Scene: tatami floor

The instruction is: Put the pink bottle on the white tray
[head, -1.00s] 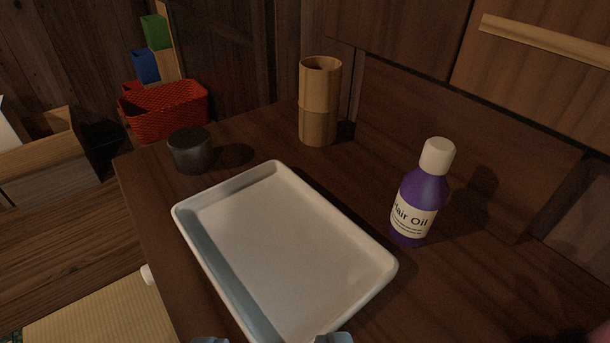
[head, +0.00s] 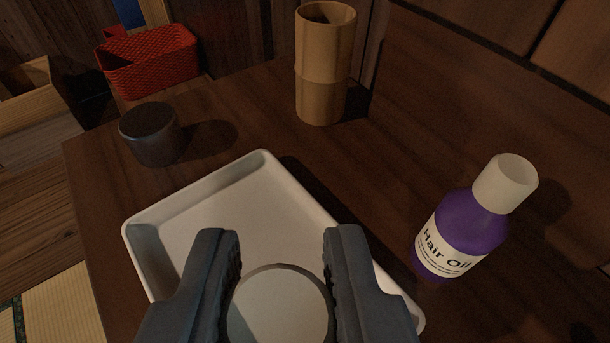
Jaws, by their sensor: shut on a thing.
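My gripper (head: 281,240) reaches in from the bottom of the head view, over the near part of the white tray (head: 185,215). Its two dark fingers are shut on a round, pale-topped object (head: 278,308). Only the flat top and thin darker rim of this object show. Its sides are hidden, so no pink shows and I cannot confirm that it is the pink bottle. The tray lies flat on the dark wooden table, and its visible part is empty. Whether the held object touches the tray cannot be seen.
A purple Hair Oil bottle (head: 460,235) with a white cap stands right of the tray. A bamboo cup (head: 323,70) stands behind it, and a dark round pot (head: 152,135) at back left. A red basket (head: 150,62) is beyond the table.

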